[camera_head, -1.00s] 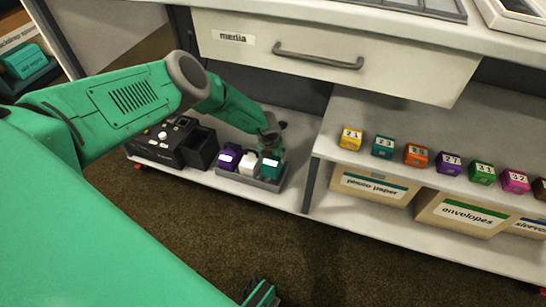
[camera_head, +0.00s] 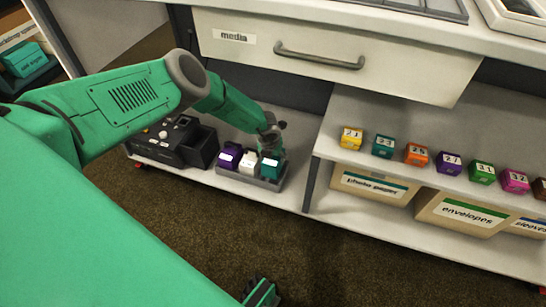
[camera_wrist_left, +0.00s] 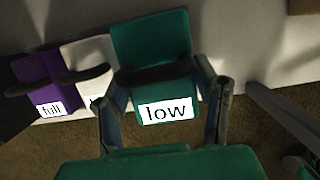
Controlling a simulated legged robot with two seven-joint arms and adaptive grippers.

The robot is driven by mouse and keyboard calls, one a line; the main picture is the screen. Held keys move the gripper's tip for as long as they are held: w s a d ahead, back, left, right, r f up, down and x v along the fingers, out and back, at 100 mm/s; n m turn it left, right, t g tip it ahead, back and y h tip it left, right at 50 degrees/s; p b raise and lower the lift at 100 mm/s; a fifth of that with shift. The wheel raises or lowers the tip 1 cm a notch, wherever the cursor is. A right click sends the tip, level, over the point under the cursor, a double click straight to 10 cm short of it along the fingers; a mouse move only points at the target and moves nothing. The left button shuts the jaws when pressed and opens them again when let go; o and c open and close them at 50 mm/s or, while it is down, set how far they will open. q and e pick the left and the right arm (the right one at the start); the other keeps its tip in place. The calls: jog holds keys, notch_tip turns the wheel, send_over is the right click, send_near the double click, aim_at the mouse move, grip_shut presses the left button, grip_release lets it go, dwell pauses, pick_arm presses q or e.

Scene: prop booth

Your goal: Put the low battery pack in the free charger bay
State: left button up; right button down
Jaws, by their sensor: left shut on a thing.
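The low battery pack (camera_head: 270,166) is teal with a white label. It sits at the right end of a grey holder (camera_head: 265,184), beside a white pack (camera_head: 249,161) and a purple pack (camera_head: 230,155). In the left wrist view, the low pack (camera_wrist_left: 152,50) shows its "low" label and the purple pack (camera_wrist_left: 42,82) reads "full". The white pack's label is mostly hidden by a finger. My left gripper (camera_wrist_left: 160,75) is shut on the low pack, one finger on each side.
A black unit (camera_head: 165,146) with knobs and an open compartment (camera_head: 198,148) stands left of the holder on the low shelf. A post (camera_head: 317,165) rises to the right. Numbered cubes (camera_head: 416,154) line the right shelf, above labelled boxes (camera_head: 460,213). A drawer (camera_head: 330,53) overhangs behind.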

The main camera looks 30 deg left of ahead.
pick_arm(q)
jog(key=shift+w+f, duration=0.1)
jog(key=shift+f, duration=0.1)
jog(key=shift+f, duration=2.05)
jog(key=shift+f, duration=0.1)
jog(key=o, duration=1.8)
jog(key=shift+c, duration=0.2)
jog(key=shift+f, duration=0.1)
notch_tip(320, 180, up, 2)
jog(key=shift+d+r, duration=0.1)
jog(key=v, duration=1)
jog(key=shift+s, duration=0.2)
